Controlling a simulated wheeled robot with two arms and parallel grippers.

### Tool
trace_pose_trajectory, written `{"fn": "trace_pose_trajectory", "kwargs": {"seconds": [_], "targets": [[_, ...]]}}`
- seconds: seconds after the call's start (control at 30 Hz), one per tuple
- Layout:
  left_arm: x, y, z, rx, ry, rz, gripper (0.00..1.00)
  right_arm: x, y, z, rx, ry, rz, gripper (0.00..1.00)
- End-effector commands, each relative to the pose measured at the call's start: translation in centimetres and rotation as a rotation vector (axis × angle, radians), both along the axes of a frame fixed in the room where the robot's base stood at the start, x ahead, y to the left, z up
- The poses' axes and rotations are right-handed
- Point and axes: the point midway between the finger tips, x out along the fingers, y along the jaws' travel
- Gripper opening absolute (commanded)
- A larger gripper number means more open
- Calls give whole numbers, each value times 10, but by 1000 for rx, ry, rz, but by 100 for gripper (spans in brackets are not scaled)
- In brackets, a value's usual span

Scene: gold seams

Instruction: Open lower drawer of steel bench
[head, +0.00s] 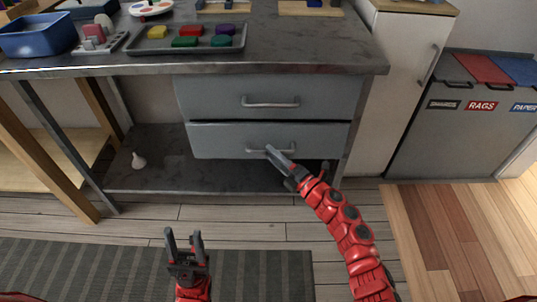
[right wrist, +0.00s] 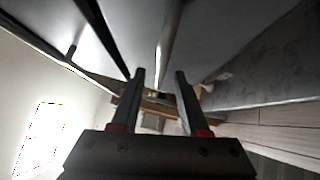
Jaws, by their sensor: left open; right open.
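The steel bench (head: 370,66) has two grey drawers under its top. The lower drawer (head: 215,142) has a bar handle (head: 256,151), and a dark gap runs along its top edge. The upper drawer (head: 215,92) looks shut. My right gripper (head: 279,153) is open at the right part of the lower handle and partly hides it. In the right wrist view a pale bar, seemingly the handle (right wrist: 168,50), lies between the open fingertips; contact cannot be told. My left gripper (head: 184,236) is open and empty, above the floor in front of the bench.
A lower shelf (head: 150,172) holds a small white object (head: 138,160). A tray (head: 140,47) of coloured pieces and a blue bin (head: 38,36) stand on the bench top. A white cabinet (head: 405,70) and grey sorting bins (head: 440,145) stand at right.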

Motion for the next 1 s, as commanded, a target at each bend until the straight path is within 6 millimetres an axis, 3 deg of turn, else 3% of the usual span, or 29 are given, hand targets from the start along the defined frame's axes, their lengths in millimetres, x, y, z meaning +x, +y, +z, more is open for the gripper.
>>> {"fn": "trace_pose_trajectory", "kwargs": {"seconds": [0.2,0.5,0.77,1.0], "targets": [[-1,0,-4,8,-6,0,50,14,14,2,0,1,-1,45],[-1,0,-4,8,-7,0,50,16,15,3,0,1,0,45],[-1,0,-4,8,-7,0,50,15,15,3,1,1,0,0],[-1,0,-4,8,-7,0,50,15,15,3,0,1,-1,0]]}}
